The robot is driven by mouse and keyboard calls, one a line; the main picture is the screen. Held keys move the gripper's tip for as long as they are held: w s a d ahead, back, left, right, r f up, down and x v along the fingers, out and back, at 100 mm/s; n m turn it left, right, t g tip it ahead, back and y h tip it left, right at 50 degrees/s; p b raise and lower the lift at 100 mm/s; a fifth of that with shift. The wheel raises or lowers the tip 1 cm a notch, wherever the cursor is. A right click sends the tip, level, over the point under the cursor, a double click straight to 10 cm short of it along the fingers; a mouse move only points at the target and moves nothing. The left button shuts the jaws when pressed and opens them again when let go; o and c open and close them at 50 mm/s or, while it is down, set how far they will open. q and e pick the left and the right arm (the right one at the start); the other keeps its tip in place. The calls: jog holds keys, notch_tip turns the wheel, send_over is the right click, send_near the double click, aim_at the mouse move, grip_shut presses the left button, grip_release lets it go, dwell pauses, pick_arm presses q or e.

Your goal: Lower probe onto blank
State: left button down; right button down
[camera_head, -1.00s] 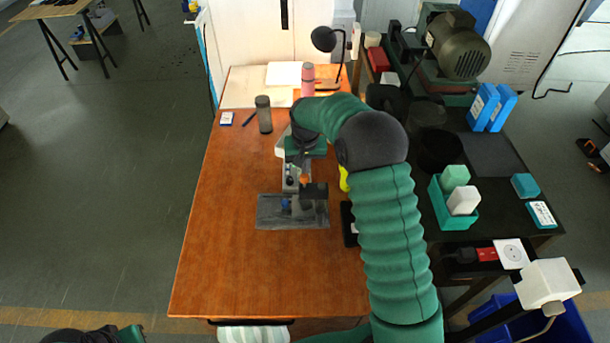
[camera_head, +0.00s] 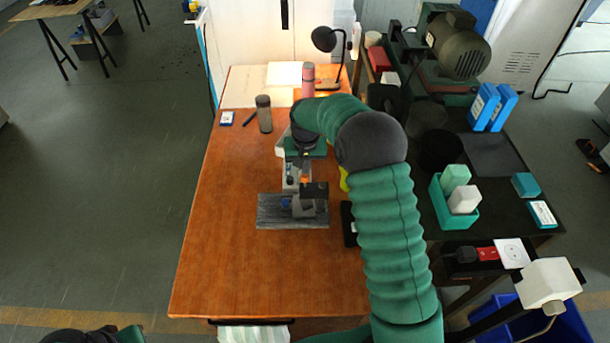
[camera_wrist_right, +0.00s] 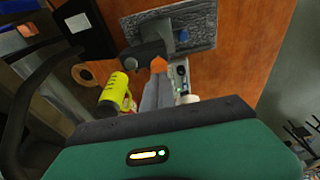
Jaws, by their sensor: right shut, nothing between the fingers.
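A grey stone plate (camera_head: 268,212) lies on the wooden table and also shows in the right wrist view (camera_wrist_right: 205,22). A measuring stand rises behind it, with a dark head block (camera_head: 314,189) over the plate. In the right wrist view a small blue piece (camera_wrist_right: 183,36) sits on or just above the plate; I cannot tell if it is the blank. My right gripper (camera_wrist_right: 157,80) has its grey fingers together and empty, with their tips at an orange knob (camera_wrist_right: 158,65) on the stand. The probe tip is not clearly seen.
A yellow bottle (camera_wrist_right: 116,92) and a tape roll (camera_wrist_right: 86,73) are beside the stand. A black flat item (camera_head: 348,222) lies right of the plate. A dark flask (camera_head: 263,114) and lit lamp (camera_head: 325,40) stand farther back. The table's left front is clear.

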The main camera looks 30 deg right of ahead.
jog(key=shift+a+f+b, duration=0.1)
jog(key=shift+f+b, duration=0.2)
jog(key=shift+f, duration=0.4)
notch_tip(320, 180, up, 7)
jog(key=p, duration=0.6)
jog(key=shift+r, duration=0.1)
jog(key=s+a+n+b, duration=0.1)
jog(key=s+a+n, duration=0.1)
jog(key=s+a, duration=0.3)
jog(key=s+a+f+n+b, duration=0.1)
jog(key=s+a, duration=0.4)
jog(key=s, duration=0.6)
jog(key=s+a+n+y+b, duration=0.1)
jog(key=s+a+n, duration=0.2)
jog(key=s+a, duration=0.3)
jog(key=shift+s+f+t, duration=0.25)
jog(key=shift+s+t, duration=0.15)
jog(key=shift+s, duration=0.55)
